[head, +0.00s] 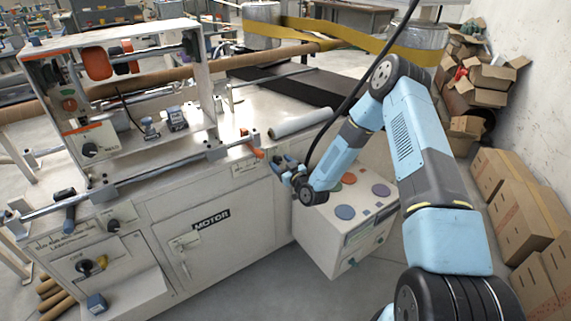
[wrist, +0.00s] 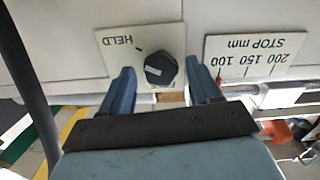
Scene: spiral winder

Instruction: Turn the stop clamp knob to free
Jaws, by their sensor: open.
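The stop clamp knob (wrist: 166,66) is dark and faceted, on a pale plate (wrist: 112,58) in the wrist view. The plate reads HELD, upside down, at upper left; lettering below the knob is partly covered, seemingly FREE. A pale mark shows on the knob's face; I cannot tell which label it points to. My gripper (wrist: 160,70) is open, with one blue finger on each side of the knob and gaps visible. In the head view my gripper (head: 284,165) is at the machine's front right edge, and I cannot make out the knob there.
A STOP mm scale plate (wrist: 254,56) lies right of the knob in the wrist view. In the head view, an orange lever (head: 252,149) is left of my gripper. Cardboard boxes (head: 520,205) line the right wall.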

